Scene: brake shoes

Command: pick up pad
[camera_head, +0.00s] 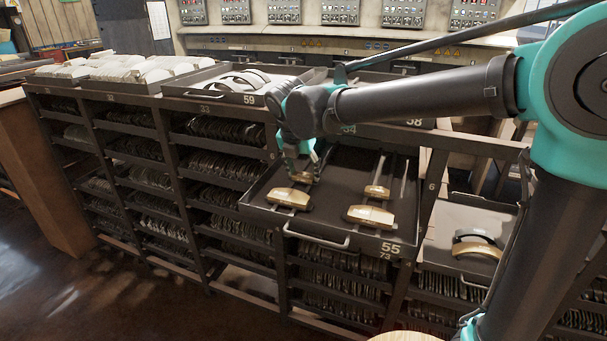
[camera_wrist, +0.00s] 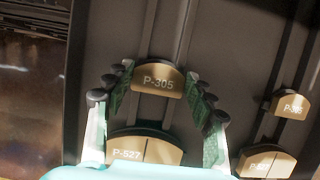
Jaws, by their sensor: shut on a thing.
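My gripper (camera_head: 304,172) reaches down into the open drawer (camera_head: 345,165) marked 55. In the wrist view its fingers (camera_wrist: 158,78) are shut on the tan pad marked P-305 (camera_wrist: 155,82), one finger at each end. The same pad (camera_head: 303,178) shows partly behind the fingers in the head view. I cannot tell whether it touches the drawer floor. A larger pad marked P-527 (camera_head: 289,198) lies just in front of it; its lower part is hidden in the wrist view (camera_wrist: 145,147) by my gripper.
To the right in the drawer are a second P-305 pad (camera_head: 377,191) and a second P-527 pad (camera_head: 370,215). Raised rails run along the drawer floor. A drawer marked 59 (camera_head: 230,92) holds curved shoes at the left. Another open drawer (camera_head: 470,225) stands at the right.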

